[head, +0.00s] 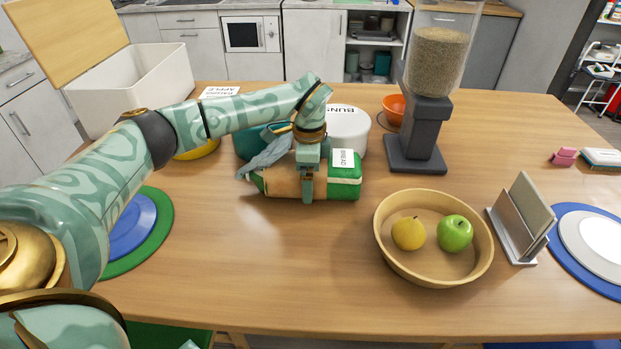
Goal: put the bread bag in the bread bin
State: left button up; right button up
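The bread bag (345,184), green with a tan band, a white label and a grey-blue gathered end, lies across the middle of the table. My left gripper (308,182) points down over its middle, with one finger against its near side. The far finger is hidden behind the bag, so I cannot tell whether the grip is closed. The bread bin appears to be the white box (150,85) at the back left, its wooden lid (65,35) raised. My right gripper is not in view.
A white canister marked BUNS (348,128) and a teal bowl (250,143) stand just behind the bag. A food dispenser (416,140) is to the right, with an orange bowl (393,105) near it. A fruit bowl (388,245) is at front right. The front middle is clear.

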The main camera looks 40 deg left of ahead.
pick_arm(q)
jog(key=shift+f, duration=0.35)
jog(key=shift+r, duration=0.1)
jog(key=c, duration=1.4)
jog(key=shift+o, duration=0.2)
jog(key=shift+r, duration=0.2)
